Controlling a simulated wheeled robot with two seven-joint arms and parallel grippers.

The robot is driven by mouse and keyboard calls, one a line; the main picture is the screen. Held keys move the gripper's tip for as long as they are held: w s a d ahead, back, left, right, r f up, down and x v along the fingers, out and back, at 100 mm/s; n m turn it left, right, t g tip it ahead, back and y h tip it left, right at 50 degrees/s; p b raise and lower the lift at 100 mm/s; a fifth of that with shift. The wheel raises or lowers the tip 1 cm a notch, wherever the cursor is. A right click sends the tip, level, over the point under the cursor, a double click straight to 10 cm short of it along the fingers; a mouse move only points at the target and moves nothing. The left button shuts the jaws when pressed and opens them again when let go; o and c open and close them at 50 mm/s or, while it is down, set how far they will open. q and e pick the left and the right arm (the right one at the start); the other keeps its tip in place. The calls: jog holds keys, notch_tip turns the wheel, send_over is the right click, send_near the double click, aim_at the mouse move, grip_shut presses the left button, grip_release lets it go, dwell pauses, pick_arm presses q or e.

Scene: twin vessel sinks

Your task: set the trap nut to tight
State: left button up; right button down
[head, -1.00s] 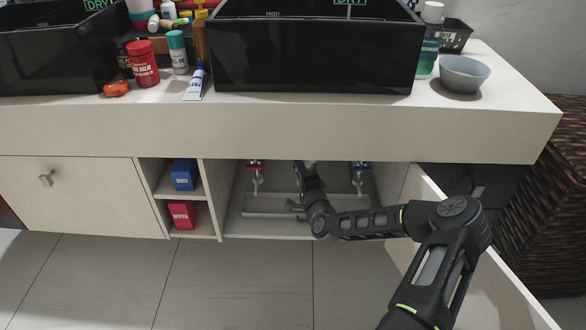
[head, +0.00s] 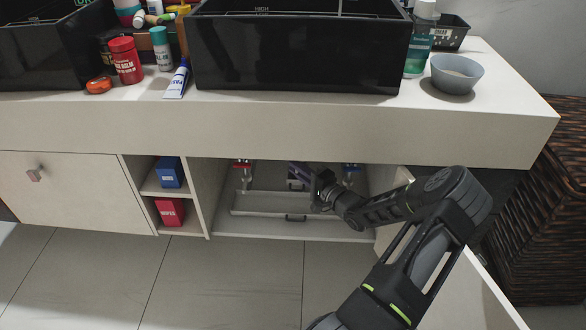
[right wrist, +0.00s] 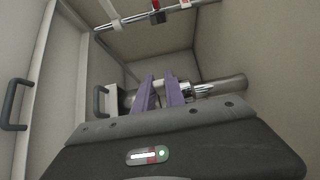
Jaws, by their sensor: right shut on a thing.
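The drain trap's pipe (right wrist: 236,84) runs across the cabinet in the right wrist view, with a shiny chrome section (right wrist: 203,90) just right of my fingers. My right gripper (right wrist: 160,90) has its two purple fingers shut on a pale part of the trap, which appears to be the trap nut (right wrist: 158,86). The fingers and my wrist hide most of the nut, and any tightness mark on it cannot be read. In the head view, my right gripper (head: 298,170) reaches into the open cabinet under the right sink. My left gripper is not in view.
Red (head: 242,164) and blue (head: 351,168) valve handles flank the trap. A pale tray (head: 255,203) lies on the cabinet floor. The counter edge (head: 270,130) overhangs the opening. An open door (head: 490,290) stands at the right. Shelves with boxes are left.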

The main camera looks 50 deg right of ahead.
jog(key=c, duration=1.4)
grip_release()
